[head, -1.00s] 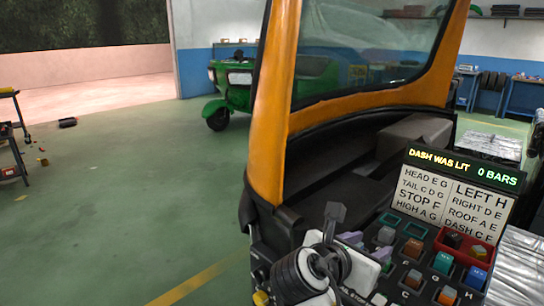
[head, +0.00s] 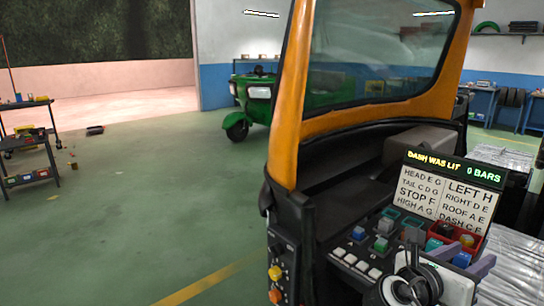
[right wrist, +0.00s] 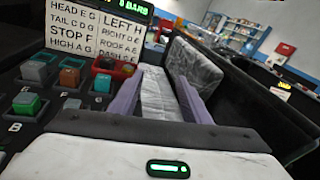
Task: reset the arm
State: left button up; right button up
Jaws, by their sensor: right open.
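My right gripper (head: 446,255) is at the lower right of the head view, over the right part of the button panel. Its lavender fingers are apart with nothing between them; they also show in the right wrist view (right wrist: 160,92). The panel (head: 338,240) carries several coloured blocks and white keys, partly hidden by my right arm. A red tray (head: 438,228) with small blocks sits at the panel's far right. My left gripper is not in view.
A sign with a lit display (head: 455,167) and a lettered card (head: 448,195) stands behind the panel. The orange cab frame (head: 290,110) rises on the left of it. A silver-wrapped surface (head: 515,250) lies at right. Green floor (head: 150,210) is open at left.

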jog(key=s+d+r+g+h, duration=0.2)
jog(key=s+d+r+h, duration=0.2)
jog(key=d+r, duration=0.45)
jog(key=s+d+r+g+h, duration=0.1)
jog(key=s+d+r+h, duration=0.4)
jog(key=d, duration=0.7)
jog(key=w+a+f+t+y, duration=0.1)
jog(key=w+f+t+y, duration=0.3)
jog(key=f, duration=0.5)
jog(key=w+a+f+t+y, duration=0.2)
jog(key=f+y, duration=0.4)
jog(key=f, duration=0.4)
jog(key=s+a+f+m+y, duration=0.2)
jog(key=a+f+y, duration=0.1)
jog(key=f, duration=0.5)
jog(key=s+a+f+m+y, duration=0.2)
jog(key=s+a+f+y, duration=0.15)
jog(key=f, duration=0.45)
jog(key=s+a+f+m+g+y, duration=0.3)
jog(key=s+a+f+m+y, duration=0.5)
jog(key=s+a+f+m, duration=0.55)
jog(key=s+a+m+y, duration=0.1)
jog(key=a+m, duration=0.1)
jog(key=a, duration=0.7)
jog(key=s+a+f+m+t+y, duration=0.1)
jog(key=a+m, duration=0.2)
jog(key=a, duration=0.6)
jog(key=shift+s+a+f+m, duration=0.3)
jog(key=shift+s+m, duration=0.05)
